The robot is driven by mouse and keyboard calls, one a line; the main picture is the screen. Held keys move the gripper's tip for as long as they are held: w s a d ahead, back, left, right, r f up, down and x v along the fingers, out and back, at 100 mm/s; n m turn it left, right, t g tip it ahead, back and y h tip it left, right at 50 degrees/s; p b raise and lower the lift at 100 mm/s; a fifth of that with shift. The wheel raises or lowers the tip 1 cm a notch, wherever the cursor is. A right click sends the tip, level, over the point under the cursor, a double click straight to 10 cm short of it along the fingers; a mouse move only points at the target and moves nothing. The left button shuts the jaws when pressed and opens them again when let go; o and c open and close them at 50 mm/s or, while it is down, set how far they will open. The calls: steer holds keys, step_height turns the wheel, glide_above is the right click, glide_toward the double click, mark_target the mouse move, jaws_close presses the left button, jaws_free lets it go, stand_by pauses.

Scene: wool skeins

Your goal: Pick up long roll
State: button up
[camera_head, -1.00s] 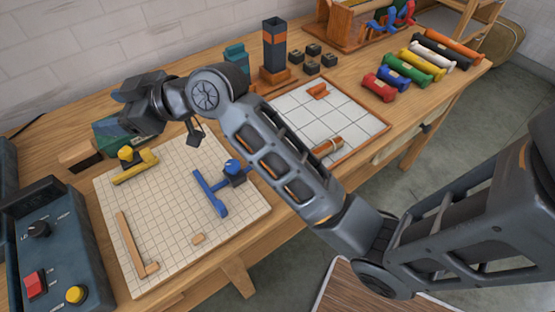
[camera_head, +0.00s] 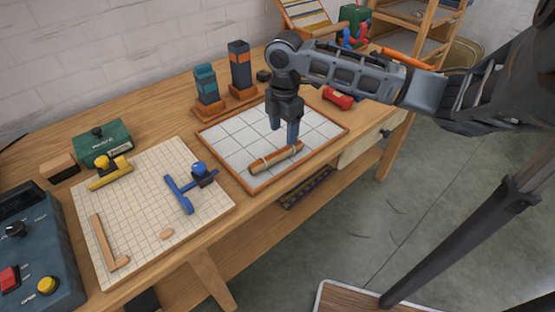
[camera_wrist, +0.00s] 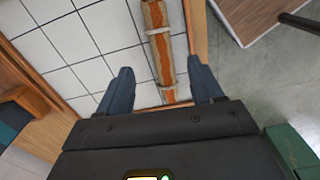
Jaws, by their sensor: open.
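The long roll (camera_head: 270,160) is a tan and orange roll tied with pale bands. It lies near the front edge of a white tiled tray (camera_head: 228,150) with an orange-brown rim. My gripper (camera_head: 284,135) is open, pointing down close to the roll's right end. In the wrist view the roll (camera_wrist: 157,40) runs lengthwise, with its near end between the two open fingers (camera_wrist: 160,75). I see no contact, and the exact height above the roll is unclear.
A gridded board (camera_head: 140,215) with a blue tool (camera_head: 180,194) and a yellow tool (camera_head: 110,175) lies to the left. Two dark towers, one teal (camera_head: 206,84) and one black and orange (camera_head: 240,65), stand behind the tray. A red skein (camera_head: 338,98) lies right.

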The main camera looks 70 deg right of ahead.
mark_target(283, 149)
step_height(283, 149, down, 8)
steer(key=shift+s+r+p, duration=0.1)
steer(key=shift+r+p, duration=0.15)
steer(key=shift+p, duration=0.55)
steer(key=c, duration=1.1)
steer(key=shift+c, duration=0.2)
steer(key=shift+r, duration=0.2)
